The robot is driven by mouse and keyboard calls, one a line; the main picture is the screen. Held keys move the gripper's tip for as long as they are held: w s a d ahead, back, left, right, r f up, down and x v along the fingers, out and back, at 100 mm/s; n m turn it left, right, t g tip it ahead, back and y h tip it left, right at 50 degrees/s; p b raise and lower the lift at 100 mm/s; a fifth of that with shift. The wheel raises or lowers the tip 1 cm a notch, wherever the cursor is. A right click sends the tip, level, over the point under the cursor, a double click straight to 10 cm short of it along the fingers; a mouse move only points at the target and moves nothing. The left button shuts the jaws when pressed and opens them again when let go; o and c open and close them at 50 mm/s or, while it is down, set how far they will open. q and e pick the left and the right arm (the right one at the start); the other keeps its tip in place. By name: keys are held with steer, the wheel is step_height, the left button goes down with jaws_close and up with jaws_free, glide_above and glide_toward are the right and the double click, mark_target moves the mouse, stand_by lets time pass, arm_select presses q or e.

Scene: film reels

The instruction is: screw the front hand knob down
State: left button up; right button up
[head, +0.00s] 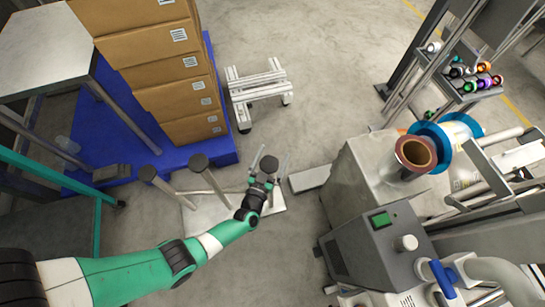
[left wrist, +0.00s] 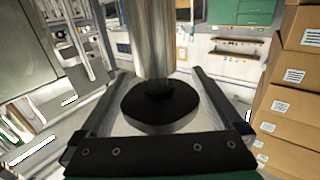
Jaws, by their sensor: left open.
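A black round hand knob (head: 269,163) sits at the end of a pale metal post. My left gripper (head: 271,158) is open, with one finger on either side of this knob. In the left wrist view the knob (left wrist: 160,112) is a wide black disc between the two spread fingers, with visible gaps at the sides. The metal post (left wrist: 149,40) runs away from it. My right gripper is not in view.
Cardboard boxes (head: 172,88) stand stacked on a blue pallet (head: 225,150) behind. A low white stand (head: 257,88) is on the floor. A grey machine (head: 372,255) with a reel (head: 415,153) stands at right.

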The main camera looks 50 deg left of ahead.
arm_select(q)
steer(key=shift+c, duration=0.3)
steer(key=c, duration=1.1)
steer(key=shift+c, duration=0.2)
steer(key=shift+m+h, duration=0.4)
steer(key=shift+h, duration=0.1)
steer(key=shift+d+m+t+h, duration=0.25)
steer(key=shift+m+t+h, duration=0.45)
steer(key=shift+m+h, duration=0.7)
steer(key=m+h, duration=0.1)
steer(key=h, duration=0.2)
steer(key=d+m+h, duration=0.1)
steer(key=h, duration=0.1)
steer(key=shift+w+r+m+h+p, duration=0.1)
steer(key=shift+w+m+h+p, duration=0.05)
steer(key=shift+m+h+p, duration=0.2)
steer(key=m+h, duration=0.2)
steer(key=h, duration=0.1)
steer(key=shift+d, duration=0.25)
steer(key=shift+d+m+g+h+b, duration=0.2)
steer(key=shift+m+g+h+b, duration=0.15)
steer(key=shift+m+h, duration=0.35)
steer(key=shift+r+h, duration=0.15)
steer(key=shift+h, duration=0.2)
